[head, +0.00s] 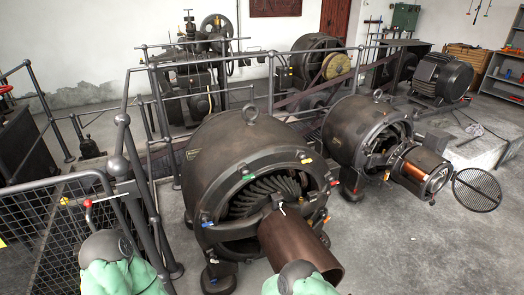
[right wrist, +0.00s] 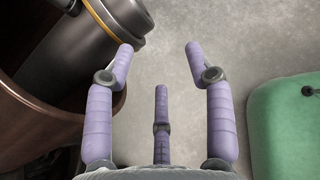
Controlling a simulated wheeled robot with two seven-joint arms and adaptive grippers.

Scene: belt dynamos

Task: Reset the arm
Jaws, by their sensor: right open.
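My right gripper (right wrist: 160,58) shows in the right wrist view. Its purple padded fingers are spread apart with nothing between them, over grey floor. A brown open cylinder (right wrist: 30,130) lies left of the fingers, with a dark rounded part with a yellow ring (right wrist: 97,12) beside the left finger. I cannot tell whether that finger touches it. In the head view, green-and-grey links of my arms show at the bottom edge, and neither gripper can be seen there. My left gripper is in neither view.
A large dark dynamo (head: 215,150) with a brown cylinder (head: 298,248) at its front stands mid-floor. A second dynamo (head: 350,130) stands behind right. Railings (head: 140,185) and a mesh fence (head: 40,235) are at left. Floor (head: 430,250) is clear at lower right.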

